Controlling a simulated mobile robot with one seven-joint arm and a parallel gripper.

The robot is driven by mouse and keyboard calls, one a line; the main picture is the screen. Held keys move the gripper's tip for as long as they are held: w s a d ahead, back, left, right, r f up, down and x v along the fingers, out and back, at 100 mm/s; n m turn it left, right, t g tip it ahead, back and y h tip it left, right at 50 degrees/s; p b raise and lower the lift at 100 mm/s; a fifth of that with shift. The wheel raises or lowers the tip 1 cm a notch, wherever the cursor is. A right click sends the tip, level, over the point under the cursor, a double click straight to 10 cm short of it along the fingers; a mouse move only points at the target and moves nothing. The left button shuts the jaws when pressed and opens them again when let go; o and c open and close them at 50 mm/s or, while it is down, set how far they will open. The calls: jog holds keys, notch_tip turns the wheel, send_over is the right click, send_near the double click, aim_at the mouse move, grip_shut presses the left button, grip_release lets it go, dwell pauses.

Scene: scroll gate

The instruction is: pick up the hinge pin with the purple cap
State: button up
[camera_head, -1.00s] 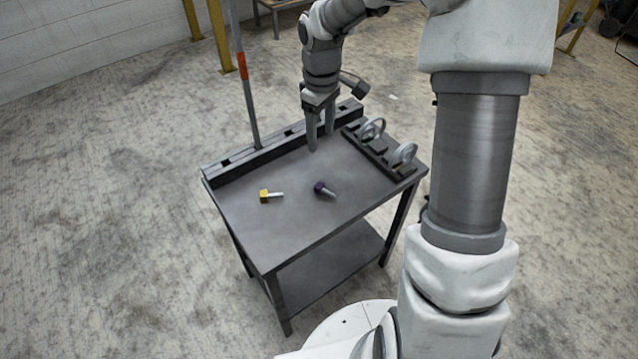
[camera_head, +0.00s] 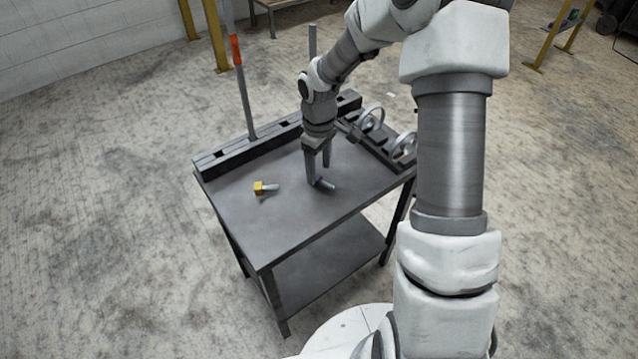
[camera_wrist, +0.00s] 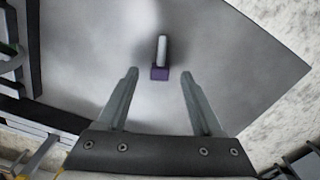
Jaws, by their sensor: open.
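The hinge pin with the purple cap (camera_wrist: 160,72) lies on the grey table top. In the wrist view its purple cap faces my gripper and its silver shank points away. In the head view the pin (camera_head: 327,184) shows just beside my fingertips, its cap partly hidden by a finger. My gripper (camera_head: 319,177) points down over the table close to the pin. In the wrist view my gripper (camera_wrist: 160,73) is open, with one finger on each side of the pin's line and clear space to both sides. I cannot tell the exact height of the fingertips.
A pin with a yellow cap (camera_head: 264,187) lies to the left on the table (camera_head: 285,215). A dark slotted rail (camera_head: 230,155) runs along the back edge, with an upright rod. A rack with metal rings (camera_head: 403,146) stands at the right edge. The front of the table is clear.

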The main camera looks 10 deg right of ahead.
aim_at(323, 183)
notch_tip(323, 183, down, 3)
jog(key=shift+r, duration=0.2)
grip_shut()
